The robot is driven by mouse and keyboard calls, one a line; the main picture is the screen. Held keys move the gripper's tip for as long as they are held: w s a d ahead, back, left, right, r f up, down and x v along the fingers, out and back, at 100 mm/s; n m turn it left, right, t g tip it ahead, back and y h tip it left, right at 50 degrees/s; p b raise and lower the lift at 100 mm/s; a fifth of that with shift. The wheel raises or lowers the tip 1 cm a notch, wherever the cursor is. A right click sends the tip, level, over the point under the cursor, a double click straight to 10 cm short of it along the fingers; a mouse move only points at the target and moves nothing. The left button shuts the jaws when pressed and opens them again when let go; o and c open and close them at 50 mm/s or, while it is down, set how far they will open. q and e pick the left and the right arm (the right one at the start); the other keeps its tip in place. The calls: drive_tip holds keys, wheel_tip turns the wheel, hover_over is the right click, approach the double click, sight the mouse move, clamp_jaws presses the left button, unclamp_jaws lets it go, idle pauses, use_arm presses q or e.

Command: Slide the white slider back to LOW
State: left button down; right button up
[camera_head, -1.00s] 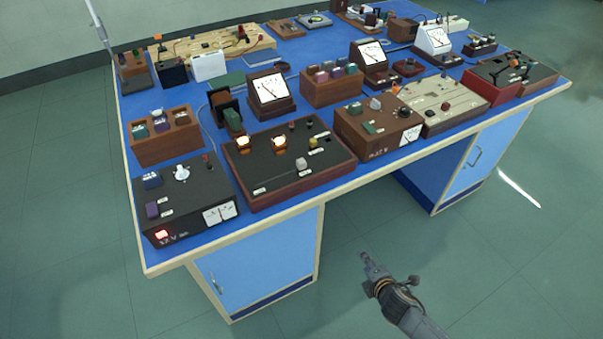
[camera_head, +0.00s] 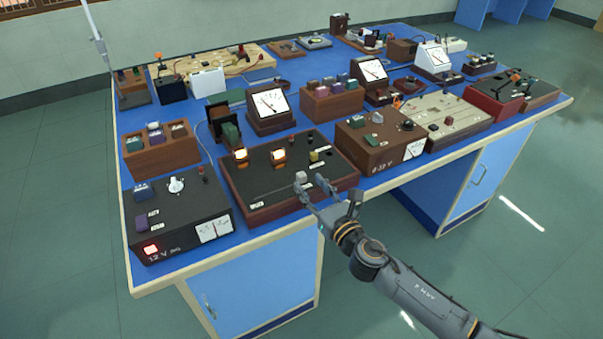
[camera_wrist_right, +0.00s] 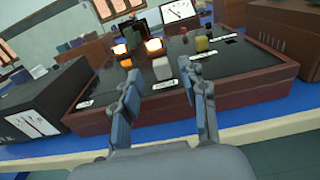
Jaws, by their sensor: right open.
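The white slider (camera_head: 301,176) is a small pale block on the dark top of a wooden-sided box (camera_head: 262,216), near the box's front edge. It stands at the right end of a thin slot that runs left, and labels lie near both ends, too small to read. In the right wrist view the white slider (camera_wrist_right: 162,68) shows between and beyond my open fingers. My right gripper (camera_head: 311,185) is open at the front edge of the box, with its fingertips close to the slider; contact cannot be told. My left gripper is not in view.
Two lit lamps (camera_head: 279,155) and a yellow knob (camera_head: 314,156) stand behind the slider. A black power supply (camera_head: 178,219) is to the left and a brown supply box (camera_head: 377,140) to the right. Meters and wooden blocks crowd the blue bench behind.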

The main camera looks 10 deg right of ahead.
sight(303, 177)
drive_tip(key=x, duration=0.5)
drive_tip(key=shift+w+a, duration=0.1)
drive_tip(key=shift+w, duration=0.15)
clamp_jaws()
